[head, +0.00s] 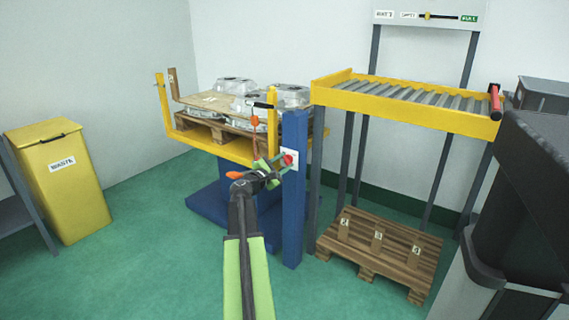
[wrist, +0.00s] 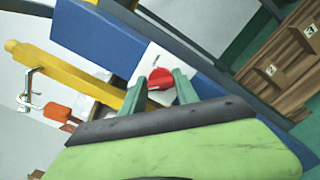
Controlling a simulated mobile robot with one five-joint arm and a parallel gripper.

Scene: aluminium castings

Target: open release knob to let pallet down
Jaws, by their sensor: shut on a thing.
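The red release knob (head: 288,159) sits on a white plate on the blue lift post (head: 294,215). In the wrist view the knob (wrist: 160,79) lies between the two green fingers of my gripper (wrist: 168,82), which is shut on it. In the head view my gripper (head: 276,164) reaches the knob from the left. The wooden pallet (head: 203,119) carries several silvery castings (head: 236,86) and rests raised inside the yellow frame (head: 187,136) of the lift. Whether the knob is turned cannot be told.
A roller conveyor (head: 405,93) with yellow rails stands to the right. An empty pallet (head: 380,248) with numbered blocks lies on the floor beneath it. A yellow waste bin (head: 62,185) stands at the left. The green floor between the bin and the lift is clear.

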